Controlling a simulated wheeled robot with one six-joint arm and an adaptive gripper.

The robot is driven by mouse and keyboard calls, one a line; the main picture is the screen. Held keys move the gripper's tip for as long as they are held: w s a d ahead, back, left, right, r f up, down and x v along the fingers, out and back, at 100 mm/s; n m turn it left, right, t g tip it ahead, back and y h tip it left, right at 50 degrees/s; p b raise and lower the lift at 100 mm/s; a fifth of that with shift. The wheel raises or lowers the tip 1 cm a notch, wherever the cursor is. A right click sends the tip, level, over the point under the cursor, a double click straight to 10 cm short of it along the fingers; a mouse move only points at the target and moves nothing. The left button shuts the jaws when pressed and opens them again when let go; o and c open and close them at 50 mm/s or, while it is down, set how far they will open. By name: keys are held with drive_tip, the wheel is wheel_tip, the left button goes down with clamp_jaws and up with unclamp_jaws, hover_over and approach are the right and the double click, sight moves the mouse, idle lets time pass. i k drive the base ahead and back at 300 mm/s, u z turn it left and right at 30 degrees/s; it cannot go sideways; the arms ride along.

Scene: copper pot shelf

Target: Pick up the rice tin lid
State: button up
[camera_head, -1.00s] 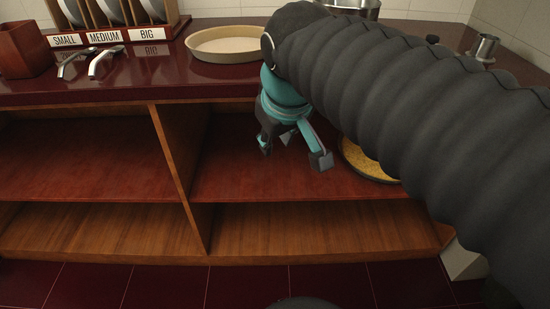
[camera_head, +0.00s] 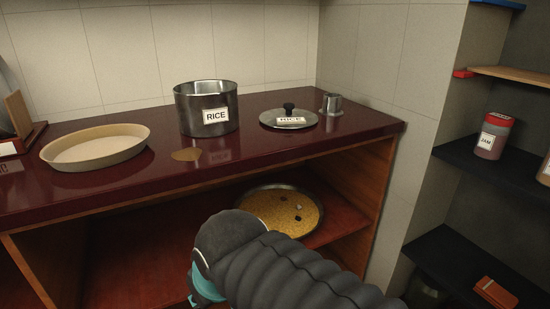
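The rice tin lid (camera_head: 289,117) lies on the dark red counter (camera_head: 255,154). It is a round metal lid with a dark knob and a RICE label. The open metal rice tin (camera_head: 207,112), also labelled RICE, stands to its left. My gripper (camera_head: 203,292) is low in the picture, in front of the shelf below the counter and well away from the lid. Only a teal part of it shows behind my dark arm; its fingers are hidden or out of the picture.
A small metal cup (camera_head: 331,104) stands just right of the lid. A beige round dish (camera_head: 96,147) is at the left. A pan of yellow grains with dark bits (camera_head: 281,207) is on the shelf below. A wall shelf with a jam jar (camera_head: 494,136) is at the right.

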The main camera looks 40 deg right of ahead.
sight(288, 117)
drive_tip(key=z, duration=1.25)
